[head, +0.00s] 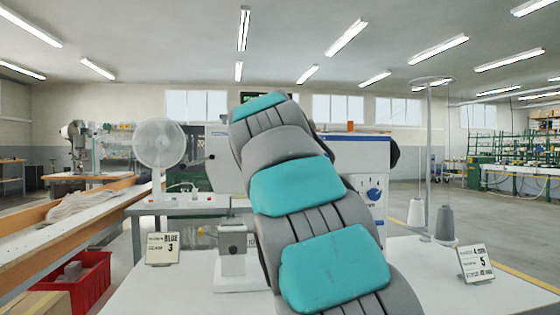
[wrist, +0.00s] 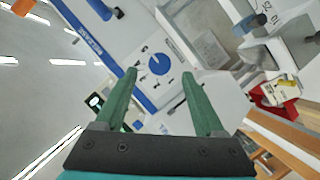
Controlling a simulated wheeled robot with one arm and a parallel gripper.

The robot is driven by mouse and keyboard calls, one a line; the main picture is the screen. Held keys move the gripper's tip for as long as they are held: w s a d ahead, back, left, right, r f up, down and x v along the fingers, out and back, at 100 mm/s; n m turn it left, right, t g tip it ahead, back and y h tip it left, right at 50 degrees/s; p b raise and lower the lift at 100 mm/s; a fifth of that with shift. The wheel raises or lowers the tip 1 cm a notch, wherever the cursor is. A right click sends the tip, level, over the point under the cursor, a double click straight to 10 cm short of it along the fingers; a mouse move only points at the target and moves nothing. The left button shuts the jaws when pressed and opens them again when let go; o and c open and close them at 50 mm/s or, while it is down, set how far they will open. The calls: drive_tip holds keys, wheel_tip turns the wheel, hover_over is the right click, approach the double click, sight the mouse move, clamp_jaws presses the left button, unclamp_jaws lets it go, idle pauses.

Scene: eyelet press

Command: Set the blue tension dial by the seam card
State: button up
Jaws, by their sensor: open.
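The blue tension dial (wrist: 159,64) is a round knob on a white panel, with small dark marks around it, in the wrist view. It also shows in the head view (head: 373,194) on the machine's front, right of my arm. My gripper (wrist: 158,75) is open, its two green fingers apart, with the dial seen between and beyond the tips; I cannot tell the distance left. One card (head: 163,248) at the left reads "BLUE" and "3". The dial's exact setting is too small to read.
My arm hides the middle of the white table (head: 130,290). A grey block-shaped device (head: 233,240) stands left of it. A thread stand with cones (head: 444,222) stands at the right. A fan (head: 160,145) and red crate (head: 80,280) are at the left.

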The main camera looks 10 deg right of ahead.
drive_tip(key=shift+v, duration=1.7)
drive_tip(key=shift+f, duration=0.1)
drive_tip(key=s+d+f+m+g, duration=0.1)
drive_tip(key=s+d+f+g, duration=0.1)
drive_tip(key=s+f, duration=0.4)
drive_tip(key=s+d+f+m+g, duration=0.1)
drive_tip(key=s+d+f+g, duration=0.2)
drive_tip(key=f, duration=1.1)
drive_tip(key=s+d+f+m+g+y, duration=0.1)
drive_tip(key=s+d+f+m+g, duration=0.1)
drive_tip(key=s+f, duration=0.6)
drive_tip(key=shift+s+d+f+g, duration=0.1)
drive_tip(key=shift+s+f+g, duration=0.05)
drive_tip(key=shift+f+g, duration=0.3)
drive_tip(key=shift+s+d+f+g, duration=0.1)
drive_tip(key=shift+s+f+g, duration=0.05)
drive_tip(key=shift+f+g, duration=0.3)
drive_tip(key=s+a+f+m+g+y, duration=0.1)
drive_tip(key=s+a+f+g, duration=0.1)
drive_tip(key=s+f, duration=0.9)
drive_tip(key=s+a+f+m+g+y, duration=0.1)
drive_tip(key=s+f+g, duration=0.4)
drive_tip(key=s+f, duration=0.6)
drive_tip(key=s+a+y, duration=0.1)
drive_tip(key=s, duration=0.7)
drive_tip(key=shift+a+f, duration=0.25)
drive_tip(key=shift+a, duration=0.15)
